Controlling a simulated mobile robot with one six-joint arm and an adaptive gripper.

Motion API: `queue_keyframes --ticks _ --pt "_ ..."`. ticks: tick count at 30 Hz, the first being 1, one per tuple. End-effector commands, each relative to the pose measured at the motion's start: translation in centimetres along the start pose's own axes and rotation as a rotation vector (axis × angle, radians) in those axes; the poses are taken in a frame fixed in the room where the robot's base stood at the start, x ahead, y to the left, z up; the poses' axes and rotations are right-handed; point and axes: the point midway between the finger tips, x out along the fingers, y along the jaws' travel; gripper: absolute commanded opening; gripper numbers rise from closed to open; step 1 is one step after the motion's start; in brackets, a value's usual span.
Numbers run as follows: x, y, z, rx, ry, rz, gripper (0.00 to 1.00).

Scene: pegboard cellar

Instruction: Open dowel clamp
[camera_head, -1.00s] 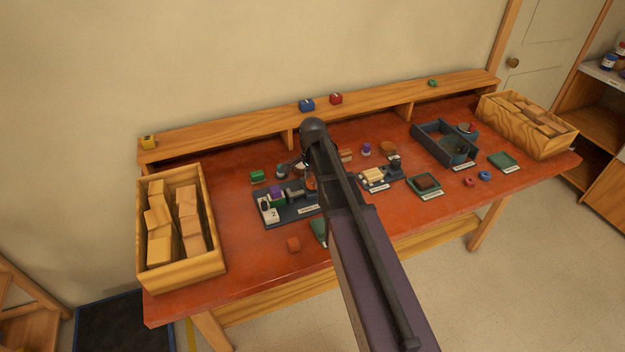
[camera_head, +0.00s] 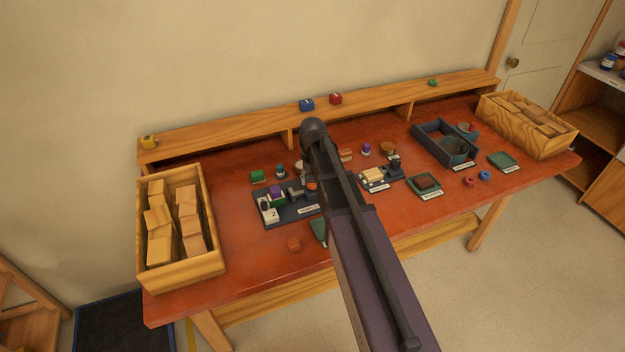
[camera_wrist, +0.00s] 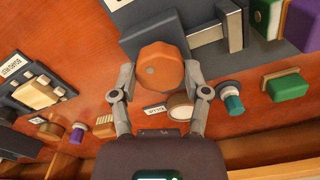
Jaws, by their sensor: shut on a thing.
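The dowel clamp is a dark base plate (camera_head: 272,220) with grey metal jaw parts (camera_wrist: 207,33) and an orange faceted knob (camera_wrist: 159,66). In the wrist view, my gripper (camera_wrist: 160,74) has one finger on each side of the knob and is shut on it. The knob's small pale dot faces the camera, left of its centre. In the head view the plate lies on the red bench, left of my arm. A bit of orange, apparently the knob, shows at the arm's edge, and my gripper is hidden behind the arm.
A purple block (camera_head: 276,192) and a green block (camera_wrist: 265,15) stand by the clamp jaws. A teal-capped piece (camera_wrist: 233,104) and a round wooden piece (camera_wrist: 180,107) lie near my right finger. Wooden bins (camera_head: 219,270) stand at both bench ends. A shelf (camera_head: 225,126) runs along the back.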

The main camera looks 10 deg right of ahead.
Motion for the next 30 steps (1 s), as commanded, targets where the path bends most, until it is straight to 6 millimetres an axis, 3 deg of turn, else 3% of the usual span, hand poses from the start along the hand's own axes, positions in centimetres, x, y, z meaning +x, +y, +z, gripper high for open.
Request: queue_keyframes --ticks 30 --pt "0.04 0.06 0.13 -0.949 -0.003 0.0 0.13"
